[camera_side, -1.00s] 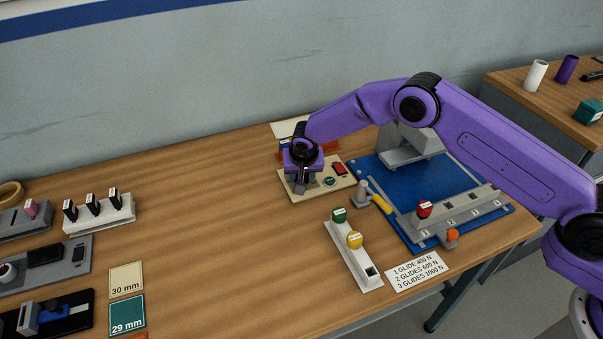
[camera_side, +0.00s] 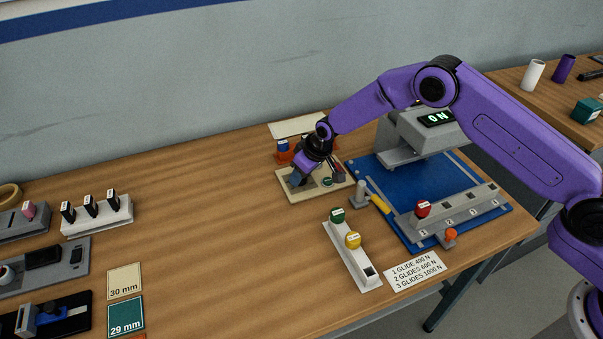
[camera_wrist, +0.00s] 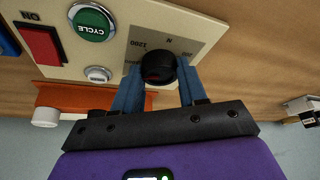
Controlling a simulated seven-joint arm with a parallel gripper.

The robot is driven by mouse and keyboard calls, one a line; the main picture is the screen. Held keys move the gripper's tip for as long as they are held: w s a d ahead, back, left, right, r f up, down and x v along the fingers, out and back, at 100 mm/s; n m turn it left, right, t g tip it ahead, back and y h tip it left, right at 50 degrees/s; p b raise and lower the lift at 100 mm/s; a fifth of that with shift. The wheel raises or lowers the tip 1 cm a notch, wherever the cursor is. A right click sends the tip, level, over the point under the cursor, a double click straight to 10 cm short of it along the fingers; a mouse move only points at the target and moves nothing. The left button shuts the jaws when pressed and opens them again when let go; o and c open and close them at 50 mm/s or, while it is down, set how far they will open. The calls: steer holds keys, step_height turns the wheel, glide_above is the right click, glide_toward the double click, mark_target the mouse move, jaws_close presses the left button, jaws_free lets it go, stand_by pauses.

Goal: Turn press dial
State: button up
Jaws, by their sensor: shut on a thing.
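The press dial (camera_wrist: 157,68) is a black knob with a red mark, on a grey plate (camera_wrist: 190,36) lettered "N" and "1200" in the wrist view. My gripper (camera_wrist: 159,75) has its two blue fingers on either side of the dial, shut on it. In the side view my gripper (camera_side: 298,180) reaches down, tilted, onto the beige control panel (camera_side: 296,197) and hides the dial. The press (camera_side: 401,121) stands to the right, and its display (camera_side: 437,118) reads "ON".
The panel also has a green CYCLE button (camera_wrist: 91,23) and a red ON switch (camera_wrist: 41,45). An orange holder (camera_side: 283,157) stands behind the panel. A blue press bed (camera_side: 385,176) and a white rack with green and yellow-topped pieces (camera_side: 352,262) are nearby.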

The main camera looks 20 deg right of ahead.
steer(key=n, duration=0.2)
steer(key=n+g+y, duration=0.1)
steer(key=n, duration=0.1)
steer(key=shift+d+n, duration=0.2)
steer(key=shift+n, duration=0.1)
steer(key=n, duration=0.1)
steer(key=n+g+y, duration=0.1)
steer(key=shift+w+n, duration=0.2)
steer(key=shift+n, duration=0.1)
steer(key=n+g, duration=0.1)
steer(key=n, duration=0.3)
steer(key=shift+w+g, duration=0.15)
steer(key=shift+g, duration=0.25)
steer(key=shift+w+d+n+g, duration=0.1)
steer(key=shift+n+g, duration=0.4)
steer(key=shift+n, duration=1.1)
steer(key=o, duration=1.1)
steer(key=shift+c, duration=0.2)
steer(key=v, duration=1.7)
steer(key=shift+d, duration=0.2)
